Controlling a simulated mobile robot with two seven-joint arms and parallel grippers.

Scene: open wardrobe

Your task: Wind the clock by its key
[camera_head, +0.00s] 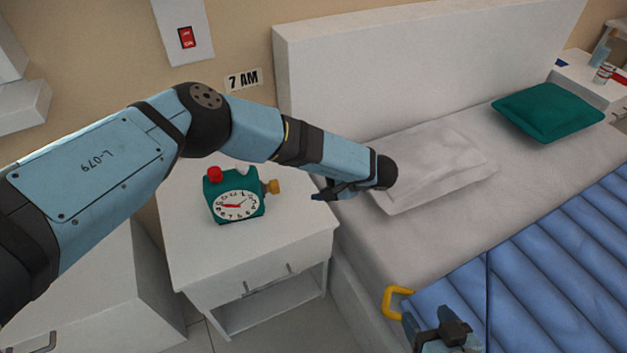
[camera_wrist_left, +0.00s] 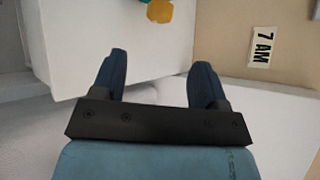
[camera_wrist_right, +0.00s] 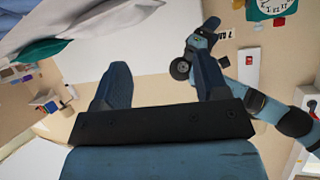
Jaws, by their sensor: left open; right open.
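A teal clock (camera_head: 234,196) with a white dial, red hands and a red knob on top stands on the white nightstand (camera_head: 280,238). Its yellow key (camera_head: 272,187) sticks out on its right side. My left gripper (camera_head: 322,196) is open and empty, to the right of the key and apart from it, pointing toward it. In the left wrist view the key (camera_wrist_left: 160,11) shows at the top edge, beyond the open fingers. My right gripper (camera_head: 428,318) is open and empty over the blue bedding. In the right wrist view the clock (camera_wrist_right: 272,8) shows at the top right.
The bed with a white pillow (camera_head: 432,170), a green cushion (camera_head: 548,112) and a blue quilt (camera_head: 545,260) fills the right side. A yellow handle-like loop (camera_head: 392,302) is beside my right gripper. A "7 AM" sign (camera_head: 243,79) hangs on the wall.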

